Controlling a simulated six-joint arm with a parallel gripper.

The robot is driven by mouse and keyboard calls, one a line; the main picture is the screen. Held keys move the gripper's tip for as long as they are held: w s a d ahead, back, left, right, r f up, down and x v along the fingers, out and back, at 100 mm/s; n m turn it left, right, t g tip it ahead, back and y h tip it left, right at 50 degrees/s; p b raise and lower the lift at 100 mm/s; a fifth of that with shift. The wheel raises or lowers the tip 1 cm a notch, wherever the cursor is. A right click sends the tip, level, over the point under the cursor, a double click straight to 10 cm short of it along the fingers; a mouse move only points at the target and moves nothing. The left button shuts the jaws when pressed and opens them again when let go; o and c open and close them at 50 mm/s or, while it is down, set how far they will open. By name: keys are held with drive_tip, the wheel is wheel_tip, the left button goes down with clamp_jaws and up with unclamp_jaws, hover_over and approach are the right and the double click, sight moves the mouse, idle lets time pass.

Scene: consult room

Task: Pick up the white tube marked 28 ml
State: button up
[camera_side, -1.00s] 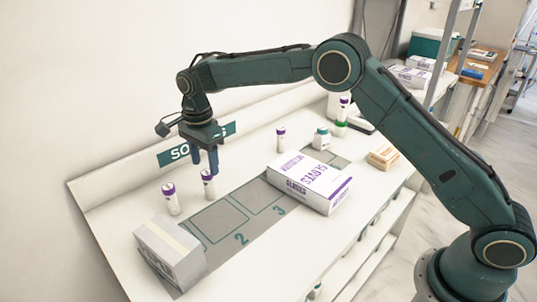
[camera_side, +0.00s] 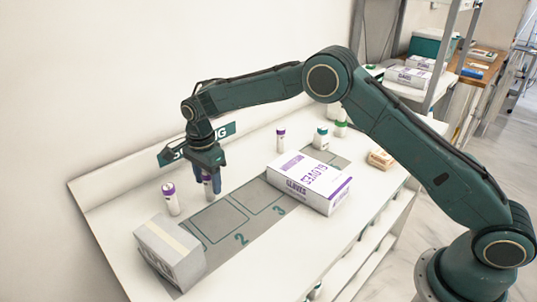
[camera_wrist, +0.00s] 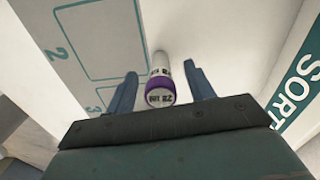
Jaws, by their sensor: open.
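A white tube with a purple band (camera_side: 207,189) stands upright on the white bench top beside the grey mat. In the wrist view the tube (camera_wrist: 159,76) shows between the two blue fingers, its end printed with upside-down marks that look like 28 ml. My gripper (camera_side: 208,182) points down over it, and the open fingers (camera_wrist: 162,76) lie on either side with gaps. In the side view they partly hide the tube. Another white tube with a purple cap (camera_side: 171,199) stands to the left, and a third (camera_side: 281,140) farther back.
A grey box (camera_side: 170,255) stands at the near left. A purple and white gloves box (camera_side: 310,182) lies on the mat. A white bottle (camera_side: 321,139) and a green-capped one (camera_side: 341,129) stand behind.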

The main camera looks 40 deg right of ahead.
idle(0.4)
drive_tip(key=c, duration=1)
drive_tip(key=shift+r, duration=0.1)
drive_tip(key=shift+c, duration=0.2)
wheel_tip(320, 180, up, 20)
idle(0.6)
